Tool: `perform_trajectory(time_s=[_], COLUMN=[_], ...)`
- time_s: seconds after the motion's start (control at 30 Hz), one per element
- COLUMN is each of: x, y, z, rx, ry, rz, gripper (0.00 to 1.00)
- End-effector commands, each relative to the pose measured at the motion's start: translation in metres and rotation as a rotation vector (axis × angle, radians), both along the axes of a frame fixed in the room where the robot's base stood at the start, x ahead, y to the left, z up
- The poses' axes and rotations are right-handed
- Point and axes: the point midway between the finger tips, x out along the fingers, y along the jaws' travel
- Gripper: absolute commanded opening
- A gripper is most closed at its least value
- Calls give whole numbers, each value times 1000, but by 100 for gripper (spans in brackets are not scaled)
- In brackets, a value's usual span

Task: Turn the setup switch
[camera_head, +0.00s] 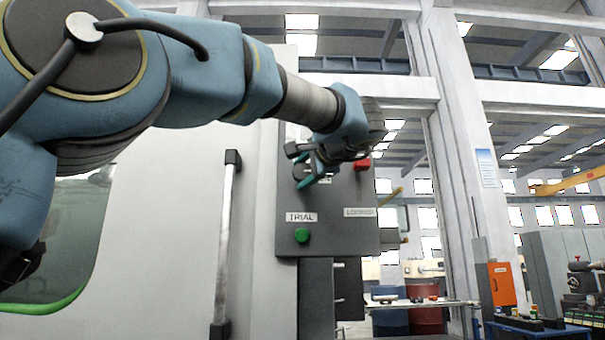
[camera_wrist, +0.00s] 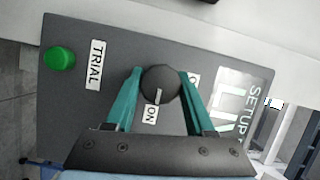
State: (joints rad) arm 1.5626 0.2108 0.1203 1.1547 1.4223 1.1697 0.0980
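The setup switch (camera_wrist: 160,84) is a dark round knob with a white mark on a grey control panel (camera_wrist: 100,28). In the wrist view its mark points toward the "ON" label (camera_wrist: 150,114). A second label beside it is partly hidden by a finger. A "SETUP" label (camera_wrist: 258,105) lies to the right under glare. My gripper (camera_wrist: 161,74) has its two teal fingers on either side of the knob, and both appear to touch it. In the head view my gripper (camera_head: 313,170) is at the panel's upper part, covering much of the switch.
The panel also carries a green button (camera_head: 301,235) under a "TRIAL" label (camera_head: 300,217), and a red knob (camera_head: 362,165) above another label (camera_head: 359,212). A vertical handle (camera_head: 226,245) stands on the white machine to the left. Barrels (camera_head: 424,309) stand farther back.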

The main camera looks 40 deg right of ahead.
Motion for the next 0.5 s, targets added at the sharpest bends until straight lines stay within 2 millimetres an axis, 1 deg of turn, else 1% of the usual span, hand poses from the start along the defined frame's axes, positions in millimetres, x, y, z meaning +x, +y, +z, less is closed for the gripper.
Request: perform_trajectory(time_s=[0.03,0.2,0.27,0.5], x=[-1,0,0,-1], y=[0,0,0,0], z=[1,1,1,0], rx=[-1,-1,-1,-1], ry=[-3,-1,-1,0], rz=[-3,-2,-2,-1], gripper=[59,78,84,84])
